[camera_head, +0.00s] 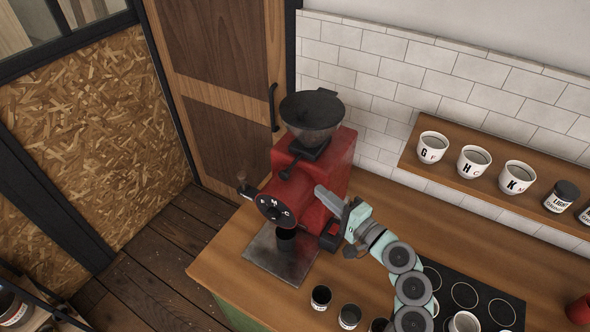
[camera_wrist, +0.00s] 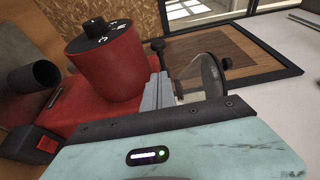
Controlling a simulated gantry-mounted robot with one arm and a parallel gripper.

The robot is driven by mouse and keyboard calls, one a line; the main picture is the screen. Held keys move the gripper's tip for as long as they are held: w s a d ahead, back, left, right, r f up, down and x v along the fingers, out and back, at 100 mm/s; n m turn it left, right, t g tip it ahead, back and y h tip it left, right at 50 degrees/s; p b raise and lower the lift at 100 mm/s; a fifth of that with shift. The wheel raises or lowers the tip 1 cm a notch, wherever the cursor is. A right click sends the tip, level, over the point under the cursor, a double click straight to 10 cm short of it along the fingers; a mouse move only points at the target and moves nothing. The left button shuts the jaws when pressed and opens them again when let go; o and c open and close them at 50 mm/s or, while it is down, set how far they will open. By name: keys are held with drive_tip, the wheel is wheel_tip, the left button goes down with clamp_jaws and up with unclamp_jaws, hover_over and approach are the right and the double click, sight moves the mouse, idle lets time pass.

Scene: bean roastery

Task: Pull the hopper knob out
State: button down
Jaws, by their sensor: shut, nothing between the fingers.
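The red grinder (camera_head: 338,168) stands on the wooden counter, with a dark, see-through hopper (camera_head: 312,112) on top. A dark knob on a short stem (camera_head: 286,174), apparently the hopper knob, sticks out toward the front below the hopper. In the wrist view a dark knob (camera_wrist: 157,45) shows beyond the fingers, near the hopper (camera_wrist: 212,72). My gripper (camera_head: 322,192) is shut and empty, over the grinder's right side in the head view. Its fingertips (camera_wrist: 158,80) appear apart from the knob; the exact gap is hard to judge.
The grinder's round front dial (camera_head: 273,210) faces forward above a metal tray (camera_head: 262,258) and a dark cup (camera_head: 286,240). Several jars, including one (camera_head: 321,297), stand at the counter's front. Cups (camera_head: 474,161) line the wall shelf (camera_head: 447,178). A hob (camera_head: 465,296) lies right.

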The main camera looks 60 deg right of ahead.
sight(291, 191)
idle(0.3)
drive_tip(key=p+x, duration=0.2)
drive_tip(key=x, duration=0.7)
drive_tip(key=shift+r+p, duration=0.1)
drive_tip(key=shift+p, duration=0.25)
drive_tip(key=shift+w+d, duration=0.2)
drive_tip(key=shift+w, duration=0.2)
drive_tip(key=shift+w+a+p, duration=0.2)
drive_tip(key=shift+a+p, duration=0.1)
drive_tip(key=shift+a, duration=1.7)
